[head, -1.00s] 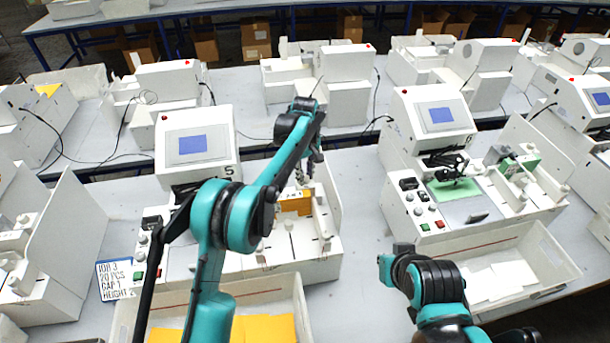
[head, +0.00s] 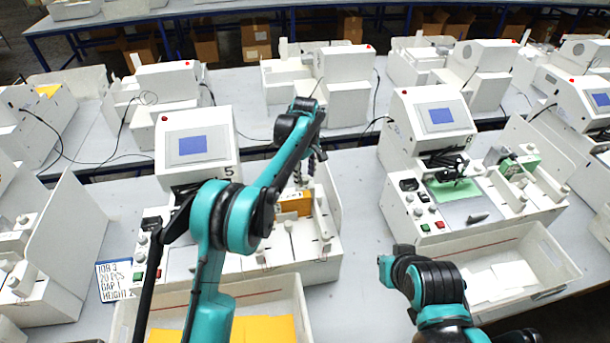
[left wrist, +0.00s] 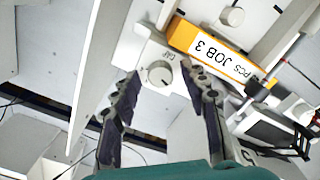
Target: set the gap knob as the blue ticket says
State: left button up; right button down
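The blue-edged ticket (head: 115,280) lies left of machine 5 in the head view. It reads JOB 3, 20 PCS, GAP 1 and a HEIGHT line. The gap knob (left wrist: 158,74) is a round whitish dial on a white block, with the word GAP beside it, in the left wrist view. My left gripper (left wrist: 161,82) is open, with one dark finger to each side of the knob in the picture. I cannot tell whether the fingertips are level with it; no contact shows. In the head view the left gripper (head: 312,165) is small and partly hidden by its arm.
An orange piece labelled JOB 3 (left wrist: 208,52) is close beside the knob. Another white knob (left wrist: 232,16) stands beyond it. Machine 5's screen (head: 193,145) is behind my left arm. A bin with orange sheets (head: 265,328) stands in front.

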aim_at(305, 178)
pick_arm(q)
notch_tip(305, 178, up, 12)
dwell(0.7)
dwell(0.4)
